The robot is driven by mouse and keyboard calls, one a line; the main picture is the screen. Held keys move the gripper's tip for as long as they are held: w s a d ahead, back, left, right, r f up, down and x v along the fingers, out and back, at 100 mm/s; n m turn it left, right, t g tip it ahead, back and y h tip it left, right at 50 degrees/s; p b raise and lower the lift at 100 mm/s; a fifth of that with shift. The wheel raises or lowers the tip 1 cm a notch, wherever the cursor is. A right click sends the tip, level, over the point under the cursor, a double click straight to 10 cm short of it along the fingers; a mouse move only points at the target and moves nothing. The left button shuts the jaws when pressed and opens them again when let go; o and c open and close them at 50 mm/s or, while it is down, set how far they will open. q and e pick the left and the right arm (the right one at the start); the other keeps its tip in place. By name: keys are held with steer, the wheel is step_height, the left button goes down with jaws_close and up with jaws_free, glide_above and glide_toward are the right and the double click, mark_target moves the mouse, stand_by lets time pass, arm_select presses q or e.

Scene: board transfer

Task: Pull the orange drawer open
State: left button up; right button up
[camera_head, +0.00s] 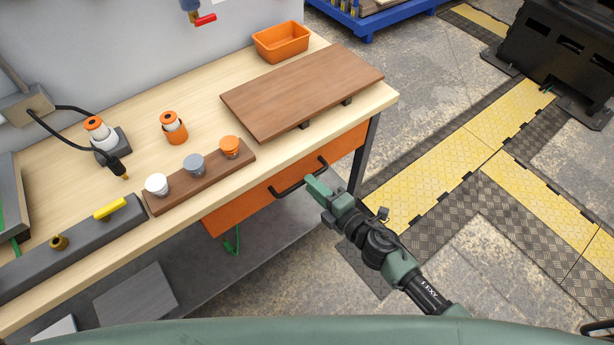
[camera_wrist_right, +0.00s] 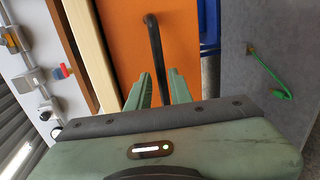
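The orange drawer (camera_head: 240,211) is under the front edge of the workbench, its front appearing flush with the bench. A black bar handle (camera_head: 290,188) is on its front. My right gripper (camera_head: 318,187) is at the right part of the handle. In the right wrist view the drawer front (camera_wrist_right: 122,38) fills the upper middle. There, the two green fingers of my right gripper (camera_wrist_right: 158,84) are apart, with the lower part of the handle (camera_wrist_right: 153,45) showing between them. I cannot tell whether a finger touches it. My left gripper is not in view.
On the workbench (camera_head: 215,105) are a brown board (camera_head: 300,88), an orange bin (camera_head: 281,42) and a wooden strip with several cups (camera_head: 200,178). A dark bench leg (camera_head: 364,155) stands near my right gripper. A grey lower shelf (camera_head: 265,238) lies below the drawer.

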steer(key=x, duration=0.3)
steer(key=shift+w+f, duration=0.2)
steer(key=shift+w, duration=0.05)
steer(key=shift+w+a, duration=0.1)
steer(key=shift+w, duration=0.05)
jaws_close()
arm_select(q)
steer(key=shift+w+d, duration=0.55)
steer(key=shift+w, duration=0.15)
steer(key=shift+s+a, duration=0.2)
